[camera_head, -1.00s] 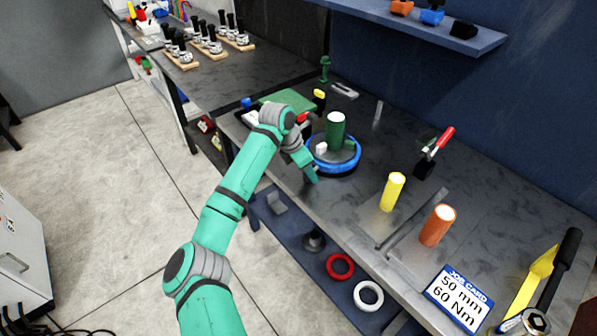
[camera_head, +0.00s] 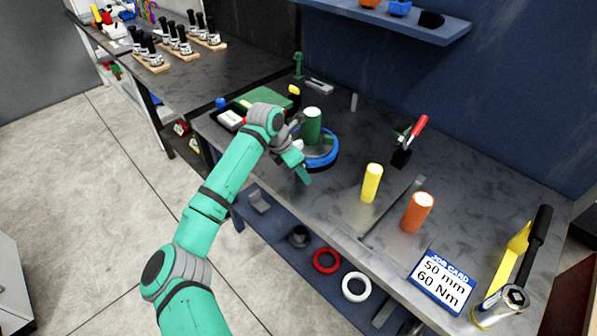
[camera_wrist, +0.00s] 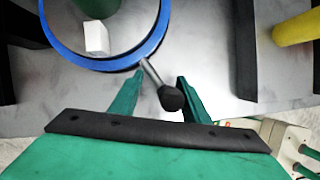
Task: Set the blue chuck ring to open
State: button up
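The blue chuck ring (camera_head: 325,162) lies around the base of a green cylinder (camera_head: 312,126) on the bench. In the wrist view the ring (camera_wrist: 112,62) fills the upper left, with a white block (camera_wrist: 96,38) inside it. A grey lever with a black knob (camera_wrist: 171,98) sticks out from the ring's near edge. My gripper (camera_wrist: 158,84) is open, with its two green fingers apart on either side of the lever and knob. Whether a finger touches the lever cannot be told. In the head view my gripper (camera_head: 304,178) is at the ring's near side and the lever is hidden.
A yellow cylinder (camera_head: 371,184) and an orange cylinder (camera_head: 417,213) stand to the right. A red-handled clamp (camera_head: 408,142) is behind them. A job card (camera_head: 442,281) and a torque wrench (camera_head: 515,275) lie farther right. A lower shelf holds a red ring (camera_head: 326,261) and a white ring (camera_head: 356,287).

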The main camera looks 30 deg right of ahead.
jog(key=shift+s+d+r, duration=0.15)
jog(key=shift+d+r, duration=0.1)
jog(key=shift+d, duration=0.05)
jog(key=shift+a+r, duration=0.15)
jog(key=shift+r, duration=0.15)
jog(key=v, duration=1)
jog(key=shift+a, duration=0.25)
jog(key=shift+f, duration=0.15)
